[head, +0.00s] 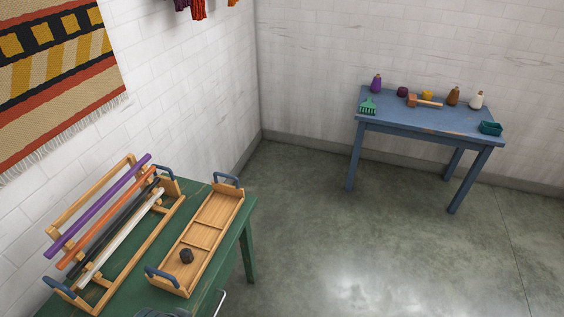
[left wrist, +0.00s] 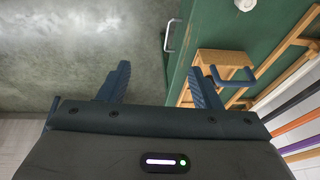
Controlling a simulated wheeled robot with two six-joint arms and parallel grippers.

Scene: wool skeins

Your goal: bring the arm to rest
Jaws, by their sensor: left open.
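My left gripper (left wrist: 160,78) shows in the left wrist view, with its two dark blue fingers spread wide and nothing between them. Behind the fingers are grey floor on the left and the green table (left wrist: 182,62) with a wooden tray (left wrist: 222,62) on the right. The right finger overlaps the tray's near end in the picture; I cannot tell how far apart they are. My right gripper is in neither view.
The green table (head: 241,222) holds a divided tray (head: 238,203) with a dark skein (head: 186,256) and a wooden rack with coloured rods (head: 95,208). A blue table (head: 430,118) with small bottles and tools stands at the far right. Floor between is clear.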

